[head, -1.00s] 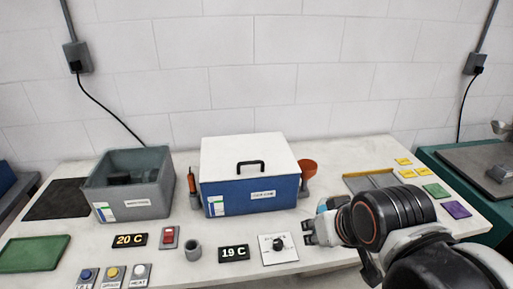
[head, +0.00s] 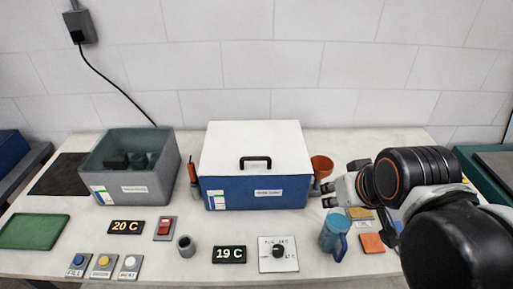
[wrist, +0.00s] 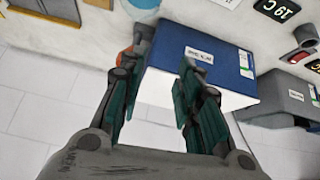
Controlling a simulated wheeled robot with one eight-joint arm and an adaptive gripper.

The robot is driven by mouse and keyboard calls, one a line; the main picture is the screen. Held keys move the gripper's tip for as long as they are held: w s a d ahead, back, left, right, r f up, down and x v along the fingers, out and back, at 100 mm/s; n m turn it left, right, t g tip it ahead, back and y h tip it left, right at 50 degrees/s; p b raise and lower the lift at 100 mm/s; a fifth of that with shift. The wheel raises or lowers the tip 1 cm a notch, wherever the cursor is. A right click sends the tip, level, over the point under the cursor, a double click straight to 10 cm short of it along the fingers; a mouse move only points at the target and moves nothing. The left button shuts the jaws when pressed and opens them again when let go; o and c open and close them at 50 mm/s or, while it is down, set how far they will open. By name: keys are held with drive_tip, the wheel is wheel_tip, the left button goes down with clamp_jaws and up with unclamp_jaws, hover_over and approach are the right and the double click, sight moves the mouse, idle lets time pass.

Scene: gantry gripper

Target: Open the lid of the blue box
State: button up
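The blue box (head: 237,195) stands at the middle of the bench with a white label on its blue front. Its white lid (head: 254,143) is down flat, with a black handle (head: 255,162) near the front edge. My gripper (head: 327,192) is right of the box, apart from the handle and holding nothing. In the wrist view, the fingers of my gripper (wrist: 163,62) are spread apart. The blue box (wrist: 215,57) shows beyond them there, with part of the white lid (wrist: 158,90) between the fingers. The handle is not visible in that view.
An orange cup (head: 321,167) stands close to the box's right side, near my gripper. A red-handled tool (head: 193,173) is at its left. A grey bin (head: 130,187) is further left. A blue mug (head: 333,236), a dial panel (head: 278,255) and displays lie in front.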

drive_tip(key=w+a+r+n+g+p, duration=0.1)
drive_tip(key=w+a+r+n+p, duration=0.25)
drive_tip(key=w+r+p, duration=0.3)
wheel_tip(320, 180, up, 2)
drive_tip(key=n+g+p, duration=0.4)
drive_tip(key=n+p, duration=0.9)
hover_over(255, 157)
drive_tip(key=s, duration=0.3)
drive_tip(key=w+f+b, duration=0.1)
drive_tip(key=f+b, duration=0.2)
drive_tip(key=f, duration=0.1)
drive_tip(key=f+b, duration=0.3)
drive_tip(key=f, duration=0.1)
drive_tip(key=w+f+b, duration=0.1)
drive_tip(key=f+b, duration=0.2)
drive_tip(key=f, duration=0.2)
drive_tip(key=shift+w+f, duration=0.1)
drive_tip(key=shift+w, duration=0.25)
clamp_jaws()
